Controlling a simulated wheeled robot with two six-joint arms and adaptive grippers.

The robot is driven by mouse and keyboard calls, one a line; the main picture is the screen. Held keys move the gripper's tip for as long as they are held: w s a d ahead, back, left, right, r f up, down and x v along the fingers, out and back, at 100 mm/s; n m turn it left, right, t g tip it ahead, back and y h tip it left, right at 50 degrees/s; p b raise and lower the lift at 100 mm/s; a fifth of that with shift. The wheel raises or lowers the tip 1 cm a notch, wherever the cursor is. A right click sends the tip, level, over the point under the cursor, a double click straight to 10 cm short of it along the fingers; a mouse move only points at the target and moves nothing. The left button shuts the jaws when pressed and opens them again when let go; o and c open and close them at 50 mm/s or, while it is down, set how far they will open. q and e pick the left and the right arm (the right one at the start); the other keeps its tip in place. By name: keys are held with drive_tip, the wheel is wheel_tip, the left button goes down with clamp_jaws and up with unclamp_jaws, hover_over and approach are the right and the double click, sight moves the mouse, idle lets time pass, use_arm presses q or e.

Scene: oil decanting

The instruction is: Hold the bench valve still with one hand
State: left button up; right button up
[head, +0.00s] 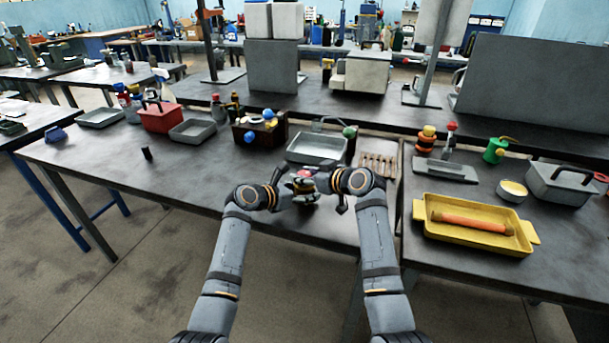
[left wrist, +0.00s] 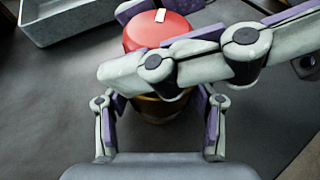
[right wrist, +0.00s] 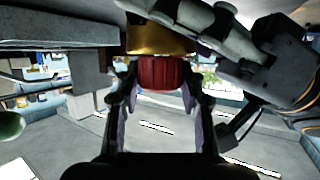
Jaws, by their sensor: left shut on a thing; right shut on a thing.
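The bench valve (head: 304,186) stands near the front edge of the middle bench, between my two grippers. It has a red top knob (left wrist: 158,30) with a white mark and a brass body (left wrist: 160,108). My left gripper (left wrist: 160,112) has a finger on each side of the brass body and is shut on it. My right gripper (right wrist: 158,78) is shut around the red knob (right wrist: 160,74), with the brass part (right wrist: 160,40) beside it. In the left wrist view the right gripper's fingers cross over the knob and hide part of the valve.
A grey tray (head: 317,161) lies just behind the valve. A wooden box with colored knobs (head: 250,141) and a red toolbox (head: 160,118) stand to the left. A yellow tray (head: 428,226) with an orange roller is at right. The bench left of the valve is mostly clear.

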idle(0.3)
drive_tip(key=o, duration=1.2)
drive_tip(key=shift+d, duration=0.1)
drive_tip(key=v, duration=1.2)
drive_tip(key=shift+s, duration=0.1)
